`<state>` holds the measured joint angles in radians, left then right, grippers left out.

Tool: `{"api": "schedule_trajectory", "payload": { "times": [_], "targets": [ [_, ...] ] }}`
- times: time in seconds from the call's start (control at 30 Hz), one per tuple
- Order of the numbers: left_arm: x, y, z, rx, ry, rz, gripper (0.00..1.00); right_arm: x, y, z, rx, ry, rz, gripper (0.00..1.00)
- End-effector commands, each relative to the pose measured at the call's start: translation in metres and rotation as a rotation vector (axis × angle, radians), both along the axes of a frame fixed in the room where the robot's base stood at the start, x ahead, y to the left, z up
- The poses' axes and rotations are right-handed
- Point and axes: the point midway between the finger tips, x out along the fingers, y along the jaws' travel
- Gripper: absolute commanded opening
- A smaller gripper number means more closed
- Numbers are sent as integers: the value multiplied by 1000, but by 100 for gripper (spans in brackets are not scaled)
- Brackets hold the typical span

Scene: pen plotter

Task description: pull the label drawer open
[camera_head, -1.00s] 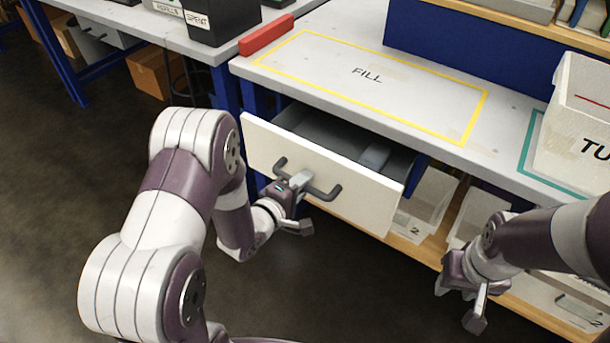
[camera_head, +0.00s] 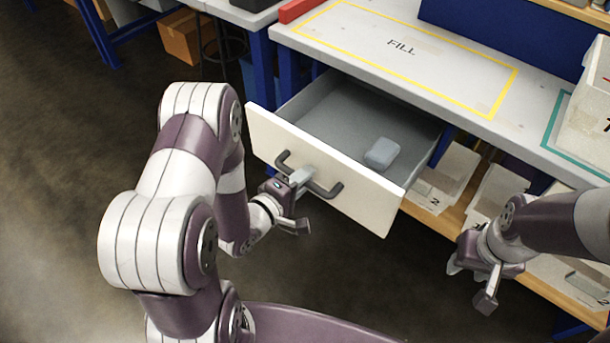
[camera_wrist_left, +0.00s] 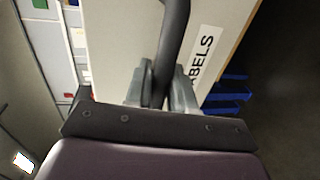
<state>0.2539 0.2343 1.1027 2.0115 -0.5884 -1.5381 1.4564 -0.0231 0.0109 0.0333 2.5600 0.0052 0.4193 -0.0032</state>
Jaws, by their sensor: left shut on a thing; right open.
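The label drawer (camera_head: 325,172) has a white front and a dark bar handle (camera_head: 328,190). It stands well out from under the bench, and its grey inside shows with one pale grey block (camera_head: 382,153) in it. My left gripper (camera_head: 298,184) is shut on the handle near its middle. The left wrist view shows the handle (camera_wrist_left: 174,45) between the fingers (camera_wrist_left: 161,85), beside a label (camera_wrist_left: 202,55) partly reading "LABELS". My right gripper (camera_head: 478,285) is open and empty, low at the right, in front of the lower shelf.
The bench top (camera_head: 405,50) above has a yellow outline marked "FILL". A white bin (camera_head: 585,125) stands at its right end. Pale bins (camera_head: 445,180) sit on the wooden lower shelf. A red block (camera_head: 298,9) lies at the bench's left corner. The floor in front is open.

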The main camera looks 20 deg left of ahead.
Motion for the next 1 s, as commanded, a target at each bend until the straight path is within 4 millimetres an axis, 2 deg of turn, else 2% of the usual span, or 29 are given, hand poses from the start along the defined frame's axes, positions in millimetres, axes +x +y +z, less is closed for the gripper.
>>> {"api": "schedule_trajectory", "payload": {
  "times": [0.17,0.2,0.23,0.5,0.63,0.77,1.0],
  "targets": [
    [0,0,0,0,1,0,0,0,0,0,0,0,0,43],
    [0,0,0,0,1,0,37,0,0,0,0,0,0,43],
    [0,0,0,0,1,0,42,0,0,0,0,0,0,43],
    [0,0,0,0,1,0,42,0,0,0,0,0,0,43],
    [-7,4,2,2,3,3,42,0,0,3,0,0,0,43],
    [-30,13,9,-1,5,8,42,0,0,11,0,0,0,43],
    [-85,34,20,-1,5,12,42,0,0,23,0,0,0,43]
  ]
}}
